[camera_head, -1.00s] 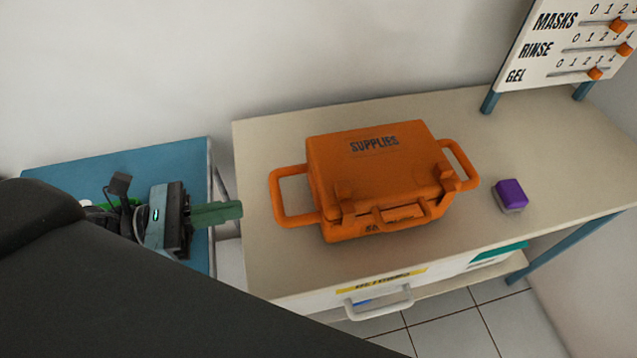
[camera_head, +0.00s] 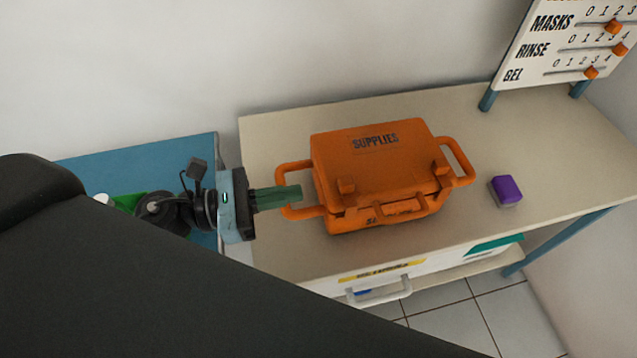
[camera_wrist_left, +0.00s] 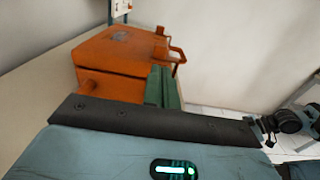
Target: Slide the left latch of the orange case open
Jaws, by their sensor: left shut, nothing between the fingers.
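The orange case (camera_head: 370,165), marked SUPPLIES, sits shut on the beige table. Its left latch (camera_head: 346,186) is a small orange block on the front left of the lid. Its right latch (camera_head: 440,166) is at the front right. My left gripper (camera_head: 298,192) has green fingers, shut and empty, and reaches in from the left over the case's left side handle (camera_head: 283,176). The fingertips are a short way left of the left latch, apart from it. In the left wrist view, the green fingers (camera_wrist_left: 162,88) overlap the case (camera_wrist_left: 120,52).
A purple and grey block (camera_head: 507,190) lies right of the case on the beige table (camera_head: 270,245). A slider board (camera_head: 570,45) stands at the back right. A drawer handle (camera_head: 380,294) juts out at the front. A blue table (camera_head: 110,172) is at the left.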

